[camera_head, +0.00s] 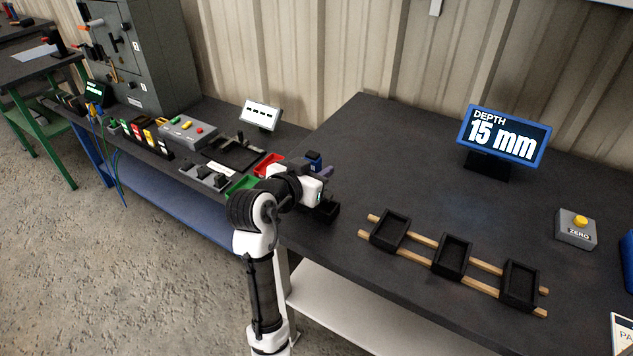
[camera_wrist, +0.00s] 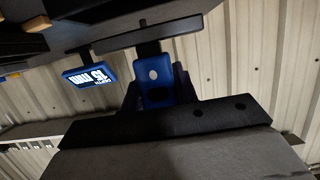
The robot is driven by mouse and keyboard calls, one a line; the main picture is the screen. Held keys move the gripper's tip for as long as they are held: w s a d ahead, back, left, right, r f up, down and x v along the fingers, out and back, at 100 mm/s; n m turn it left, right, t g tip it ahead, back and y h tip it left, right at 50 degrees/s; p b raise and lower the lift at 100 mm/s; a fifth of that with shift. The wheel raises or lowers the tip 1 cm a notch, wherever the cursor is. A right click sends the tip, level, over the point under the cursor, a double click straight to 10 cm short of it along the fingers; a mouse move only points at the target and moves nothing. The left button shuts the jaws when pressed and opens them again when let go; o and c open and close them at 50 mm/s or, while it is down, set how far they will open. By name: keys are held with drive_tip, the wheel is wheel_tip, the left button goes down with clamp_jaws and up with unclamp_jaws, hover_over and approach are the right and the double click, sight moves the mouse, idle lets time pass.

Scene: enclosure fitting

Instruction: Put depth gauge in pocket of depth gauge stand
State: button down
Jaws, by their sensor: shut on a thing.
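The depth gauge (camera_wrist: 157,82) has a blue body with a pale round spot and a long dark crossbar. In the wrist view it sits between the purple fingers of my gripper (camera_wrist: 158,92), which are shut on it. The gauge is clear of the tabletop. A small black open box (camera_head: 326,209) stands just below and beside my gripper, partly hidden by it. It may be the depth gauge stand, but I cannot tell; its pocket is not clearly seen.
Black trays (camera_head: 452,256) sit on two wooden rails along the table's front. A display (camera_head: 505,134) reading "DEPTH 15 mm" and a grey ZERO button box (camera_head: 576,229) stand behind and right. The table's middle is clear.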

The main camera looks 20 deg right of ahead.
drive_tip(key=shift+f, duration=1.85)
drive_tip(key=shift+f, duration=0.2)
drive_tip(key=c, duration=1.1)
unclamp_jaws()
drive_tip(key=shift+r, duration=0.15)
